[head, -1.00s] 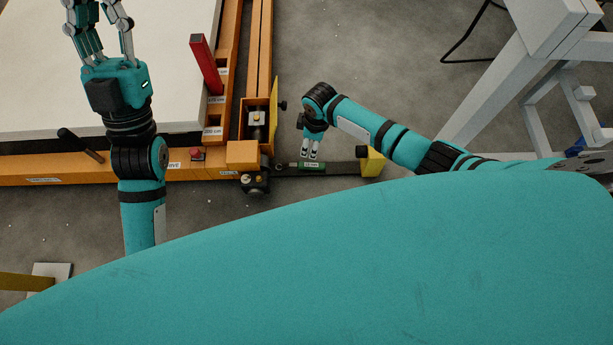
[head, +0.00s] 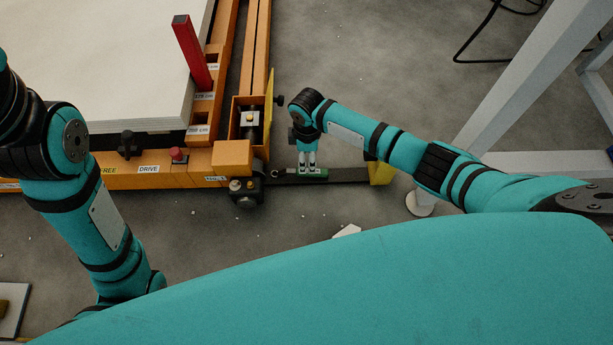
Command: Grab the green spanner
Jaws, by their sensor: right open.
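The green spanner (head: 312,175) is a small dark green piece with a pale label, lying on a dark bar beside the orange frame in the head view. My right gripper (head: 308,170) points down right at it, with its fingers over or against its upper edge. The fingers are open; whether they touch the spanner I cannot tell. Part of the spanner is hidden behind the fingertips. My left arm is at the left edge, and its gripper is outside the picture.
An orange frame (head: 125,180) with a red button (head: 178,154) and a black knob runs along the left. A red post (head: 191,50) stands by a white slab (head: 100,60). A yellow block (head: 381,173) ends the dark bar (head: 345,176). Grey floor is clear at upper middle.

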